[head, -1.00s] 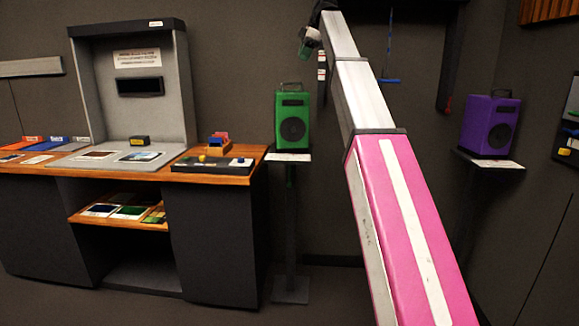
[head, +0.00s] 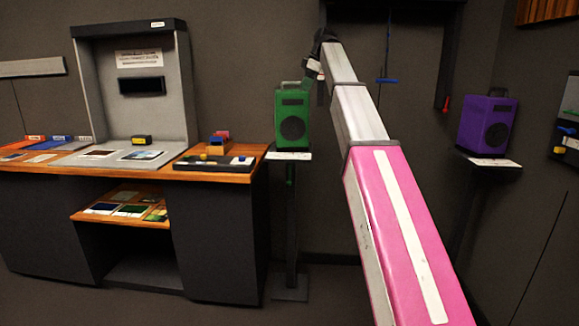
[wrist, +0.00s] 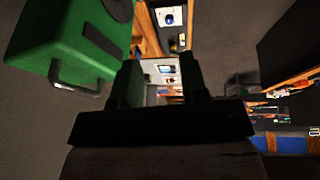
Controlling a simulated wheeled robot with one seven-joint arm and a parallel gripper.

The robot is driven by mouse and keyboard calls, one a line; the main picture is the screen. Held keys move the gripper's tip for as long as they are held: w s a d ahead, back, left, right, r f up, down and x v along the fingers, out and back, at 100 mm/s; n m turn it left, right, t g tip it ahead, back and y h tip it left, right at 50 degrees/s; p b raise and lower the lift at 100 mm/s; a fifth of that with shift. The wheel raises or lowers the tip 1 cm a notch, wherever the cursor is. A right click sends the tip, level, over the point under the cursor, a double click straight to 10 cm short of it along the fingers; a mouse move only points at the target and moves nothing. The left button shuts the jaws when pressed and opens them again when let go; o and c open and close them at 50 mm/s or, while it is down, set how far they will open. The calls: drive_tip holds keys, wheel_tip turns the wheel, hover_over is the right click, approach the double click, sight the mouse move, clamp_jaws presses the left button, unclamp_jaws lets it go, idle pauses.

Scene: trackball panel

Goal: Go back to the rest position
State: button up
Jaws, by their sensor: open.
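My gripper (wrist: 158,80) shows in the wrist view as two dark fingers held apart, with nothing between them. In the head view my pink and white arm reaches up and away, and its dark end is beside the upper right of the green speaker (head: 292,118). The fingers are too small to make out there. The green speaker also shows in the wrist view (wrist: 70,35), upper left of the fingers, with its grey handle towards me. I cannot tell how wide the gap to it is.
The green speaker stands on a narrow stand. A purple speaker (head: 487,124) sits on a shelf at the right. A wooden-topped desk (head: 225,177) with a panel of small parts stands at the left.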

drive_tip(key=s+d+f+m+h, duration=0.1)
drive_tip(key=s+d+f+m, duration=0.15)
drive_tip(key=f, duration=1.15)
drive_tip(key=s+d+f+m, duration=0.2)
drive_tip(key=s+f+m, duration=0.2)
drive_tip(key=f, duration=0.9)
drive_tip(key=s+d+f+m+h, duration=0.1)
drive_tip(key=s+d+f+m, duration=0.15)
drive_tip(key=f, duration=1.15)
drive_tip(key=s+d+f+m+g+h, duration=0.1)
drive_tip(key=s+f+m, duration=0.3)
drive_tip(key=s+f, duration=0.8)
drive_tip(key=s+d+f+m+h, duration=0.1)
drive_tip(key=s+d+f+m, duration=0.3)
drive_tip(key=s+f, duration=0.9)
drive_tip(key=shift+s+d+g, duration=0.15)
drive_tip(key=shift+g, duration=0.25)
